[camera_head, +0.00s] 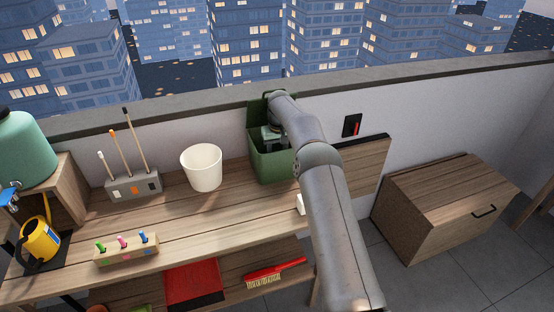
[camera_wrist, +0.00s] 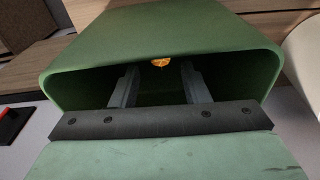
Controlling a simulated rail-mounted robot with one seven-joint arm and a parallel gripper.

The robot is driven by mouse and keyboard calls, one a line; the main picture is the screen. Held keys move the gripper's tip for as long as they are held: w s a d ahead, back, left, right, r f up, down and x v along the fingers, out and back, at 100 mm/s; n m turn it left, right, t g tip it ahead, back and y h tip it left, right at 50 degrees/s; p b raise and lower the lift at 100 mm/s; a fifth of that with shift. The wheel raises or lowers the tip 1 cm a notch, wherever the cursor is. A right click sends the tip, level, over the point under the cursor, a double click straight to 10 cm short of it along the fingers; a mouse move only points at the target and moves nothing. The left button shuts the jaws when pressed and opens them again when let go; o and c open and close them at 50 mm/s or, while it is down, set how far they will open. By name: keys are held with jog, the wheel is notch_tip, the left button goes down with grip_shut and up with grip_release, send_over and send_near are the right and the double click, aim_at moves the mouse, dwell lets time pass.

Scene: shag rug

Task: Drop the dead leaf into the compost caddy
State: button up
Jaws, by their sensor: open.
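The green compost caddy (camera_head: 272,170) stands on the wooden bench against the wall, with its lid raised at the back. It also fills much of the wrist view (camera_wrist: 180,28). My gripper (camera_head: 267,143) is at the caddy's open mouth. In the wrist view my gripper (camera_wrist: 160,84) has its two fingers apart, reaching into the dark opening. A small orange-yellow piece, which looks like the dead leaf (camera_wrist: 160,62), shows beyond and between the fingertips at the caddy's inner edge. Whether it touches a finger or the caddy cannot be told. The leaf is not visible in the head view.
A white pot (camera_head: 201,168) stands left of the caddy. Farther left are a tool holder (camera_head: 134,187), a peg block (camera_head: 126,248) and a yellow watering can (camera_head: 40,243). A wooden chest (camera_head: 440,205) is at right. The bench middle is mostly clear.

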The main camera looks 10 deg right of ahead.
jog(key=s+a+r, duration=0.1)
jog(key=s+r, duration=0.3)
jog(key=r, duration=0.4)
jog(key=s+a+r, duration=0.1)
jog(key=s+r, duration=0.4)
jog(key=r, duration=0.2)
jog(key=s+r, duration=0.2)
jog(key=s, duration=0.5)
jog(key=s+r, duration=0.3)
jog(key=s, duration=0.5)
jog(key=s+d+f, duration=0.1)
jog(key=s+f, duration=0.2)
jog(key=s, duration=1.1)
jog(key=s+f+m, duration=0.1)
jog(key=s+f, duration=0.3)
jog(key=s, duration=1.1)
jog(key=shift+s+d+f+g+b, duration=0.2)
jog(key=shift+d+g+b, duration=0.1)
jog(key=shift+d+g, duration=0.1)
jog(key=shift+w, duration=0.1)
